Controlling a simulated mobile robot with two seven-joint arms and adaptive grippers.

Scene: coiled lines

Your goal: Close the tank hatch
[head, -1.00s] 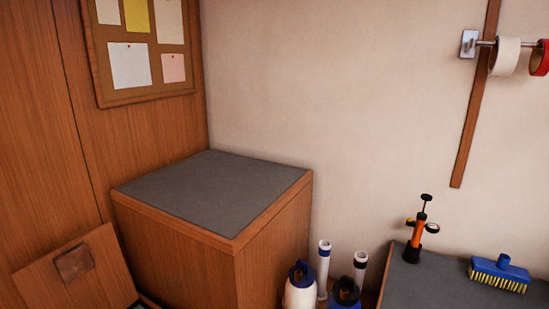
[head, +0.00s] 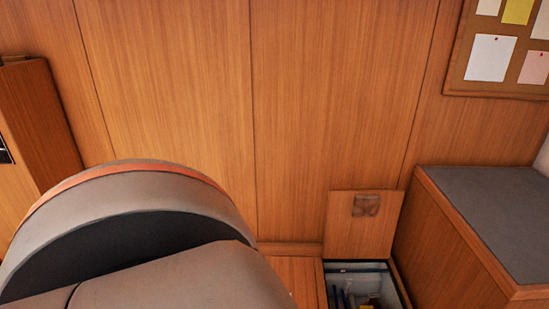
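The tank hatch (head: 352,234) is a square wooden panel with a recessed grip (head: 366,205). It stands raised against the wood-panelled wall, at the back edge of an opening in the floor. Below it the open tank (head: 391,283) shows a dark rim and pale inner walls, with several small items inside, some of them blue. The bottom of the tank is cut off by the frame's lower edge. Neither of my grippers is in view.
A wooden box with a grey top (head: 500,215) stands right of the hatch. A large rounded grey form with an orange stripe (head: 130,240) fills the lower left and hides the floor there. A strip of wooden floor (head: 297,272) shows left of the tank.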

